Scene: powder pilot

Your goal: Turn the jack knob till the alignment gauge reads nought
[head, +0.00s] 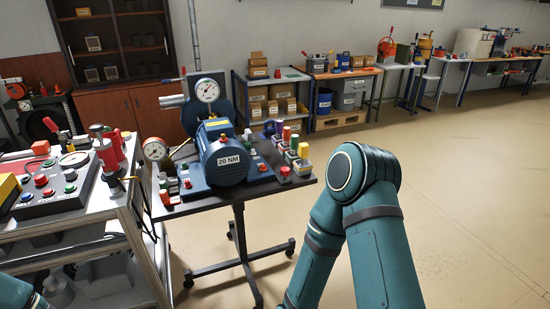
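A blue motor-like unit (222,160) labelled "20 NM" stands on a small dark wheeled table (240,193). Behind it a round white dial gauge (207,90) stands upright, and a second dial gauge (155,150) sits at the table's left edge. I cannot tell which is the alignment gauge, and both readings are too small to make out. Several small red knobs, one at the right front (285,172) and one at the left front (165,196), are on the table; I cannot tell which is the jack knob. Neither of my grippers is in view.
A grey control panel (60,195) with coloured buttons stands on a metal bench at the left, close to the wheeled table. A shelf with boxes (258,92) and several workbenches (345,75) line the back wall. The beige floor (470,190) at the right is clear.

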